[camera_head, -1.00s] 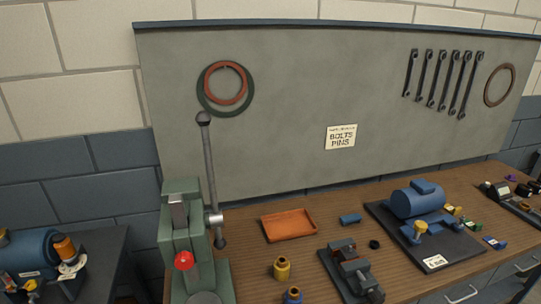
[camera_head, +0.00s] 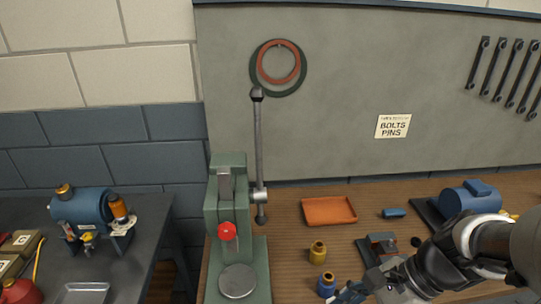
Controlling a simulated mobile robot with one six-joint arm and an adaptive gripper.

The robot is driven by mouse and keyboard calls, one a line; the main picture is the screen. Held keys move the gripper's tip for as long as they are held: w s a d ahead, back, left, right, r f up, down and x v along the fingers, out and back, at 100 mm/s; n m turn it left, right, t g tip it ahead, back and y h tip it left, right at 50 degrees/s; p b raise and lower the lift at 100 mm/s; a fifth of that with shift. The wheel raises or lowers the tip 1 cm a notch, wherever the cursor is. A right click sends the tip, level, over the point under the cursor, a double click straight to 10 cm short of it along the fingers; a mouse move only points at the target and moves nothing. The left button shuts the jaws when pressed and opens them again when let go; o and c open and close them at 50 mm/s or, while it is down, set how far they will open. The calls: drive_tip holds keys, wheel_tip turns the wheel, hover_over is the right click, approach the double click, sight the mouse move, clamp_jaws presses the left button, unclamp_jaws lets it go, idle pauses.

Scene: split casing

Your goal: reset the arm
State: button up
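My arm reaches in from the right edge of the head view, over the right part of the wooden bench. My gripper (camera_head: 352,294) is at the bottom of the picture, to the right of a blue cylinder with a brass top (camera_head: 326,284). Its fingers are small and partly cut off by the lower edge, so whether they are open or hold anything cannot be made out. The arm hides part of a dark vise (camera_head: 381,244) and part of a blue motor casing (camera_head: 468,197) on a dark plate.
A green arbor press (camera_head: 228,205) with a tall lever stands on the bench's left. An orange tray (camera_head: 329,210), a brass cylinder (camera_head: 318,252) and a small blue block (camera_head: 394,213) lie right of it. A dark side table (camera_head: 133,244) holds a blue motor unit (camera_head: 84,211).

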drive_tip(key=s+r+n+t+h, duration=0.4)
drive_tip(key=r+n+h, duration=0.2)
drive_tip(key=n, duration=1.3)
drive_tip(key=shift+s+r+t+h, duration=0.15)
drive_tip(key=shift+r+t+h, duration=0.25)
drive_tip(key=shift+r, duration=0.2)
drive_tip(key=shift+d, duration=0.1)
drive_tip(key=shift+c, duration=0.3)
